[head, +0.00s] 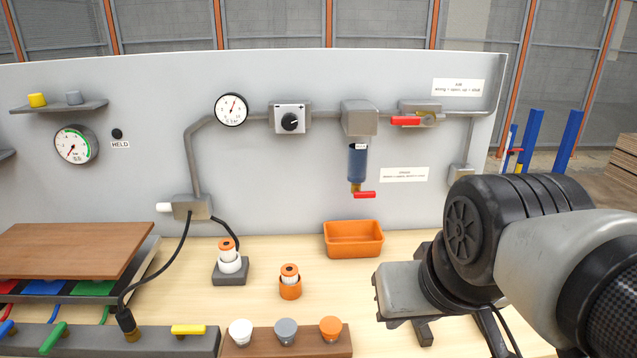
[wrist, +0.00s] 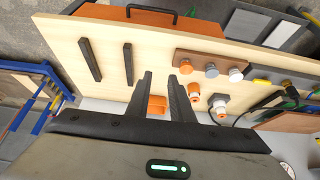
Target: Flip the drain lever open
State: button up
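The drain lever (head: 365,194) is a small red handle on a brass valve (head: 355,187) under the blue filter bowl (head: 357,162). In the head view it lies about level and points right. My gripper (head: 458,338) is at the lower right of the head view, fingers down over the table, well apart from the lever. In the wrist view its two black fingers (wrist: 160,76) stand apart with nothing held between them. The lever does not show in the wrist view.
An orange bin (head: 353,240) sits on the table below the drain; it also shows in the wrist view (wrist: 157,103). Another red lever (head: 405,120) is on the pipe at upper right. White-and-orange parts (head: 290,280) and a wooden rack (head: 310,342) stand left of my gripper.

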jog(key=shift+w+r, duration=0.1)
jog(key=shift+w, duration=0.05)
jog(key=c, duration=0.3)
jog(key=shift+t+y, duration=0.4)
jog(key=shift+t, duration=0.2)
jog(key=w+r, duration=0.2)
jog(key=w, duration=0.1)
jog(key=w+r+p, duration=0.1)
jog(key=w+r, duration=0.1)
jog(key=w, duration=0.2)
jog(key=w+r+p, duration=0.1)
jog(key=w+r, duration=0.1)
jog(key=w, duration=0.2)
jog(key=shift+d+r, duration=0.15)
grip_shut()
jog(key=w+d+r+t+p, duration=0.1)
jog(key=w+r, duration=0.1)
jog(key=w, duration=0.7)
jog(key=w+d+r+t+p, duration=0.1)
jog(key=w+r, duration=0.2)
jog(key=w, duration=0.6)
jog(key=shift+w+d+h, duration=0.15)
jog(key=shift+w+h, duration=0.1)
jog(key=shift+h, duration=0.15)
